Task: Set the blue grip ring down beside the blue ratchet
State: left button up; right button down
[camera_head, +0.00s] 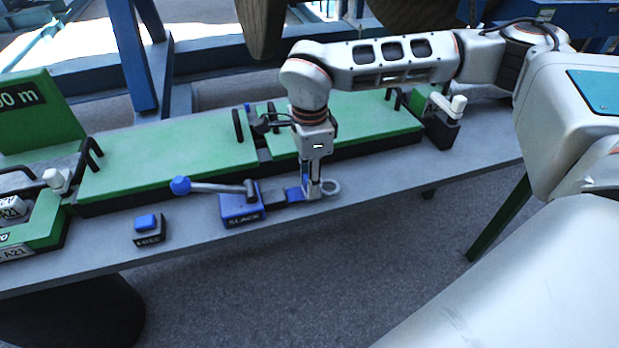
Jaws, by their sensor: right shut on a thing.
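The blue ratchet (240,206) stands on the grey bench, with a label on its front and a grey lever ending in a blue knob (180,186). My right gripper (313,190) points down just right of the ratchet and is shut on the grip ring. The fingers hide the middle of the ring. I cannot tell whether it touches the bench. My left gripper is not in view.
Long green panels (170,158) with black handles lie behind the ratchet. A small box with a blue button (147,228) stands to its left. The grey bench (400,176) is clear right of the ring, and its front edge runs close by.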

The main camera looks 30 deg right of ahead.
jog(key=shift+f, duration=0.4)
jog(key=c, duration=1.5)
grip_release()
notch_tip(320, 180, up, 12)
